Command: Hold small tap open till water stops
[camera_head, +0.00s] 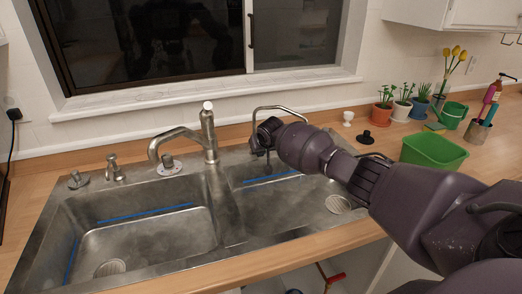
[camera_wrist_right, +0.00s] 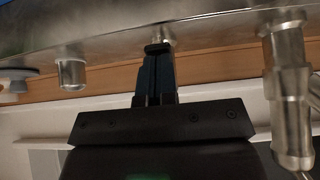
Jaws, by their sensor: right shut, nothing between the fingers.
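The small tap (camera_head: 278,108) is a thin bent metal spout at the back of the right basin. My right arm hides its base. My right gripper (camera_head: 262,143) is in front of it, over the right basin's back edge. In the right wrist view the fingers (camera_wrist_right: 158,52) are shut with nothing between them. Their tips overlap a short metal stub (camera_wrist_right: 161,42); I cannot tell if they touch it. I see no running water. My left gripper is not in view.
A large tap (camera_head: 208,130) stands between the two basins; a thick metal post shows in the right wrist view (camera_wrist_right: 287,85). A green tub (camera_head: 433,150) and potted plants (camera_head: 402,105) stand right on the counter. The left basin (camera_head: 150,235) is empty.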

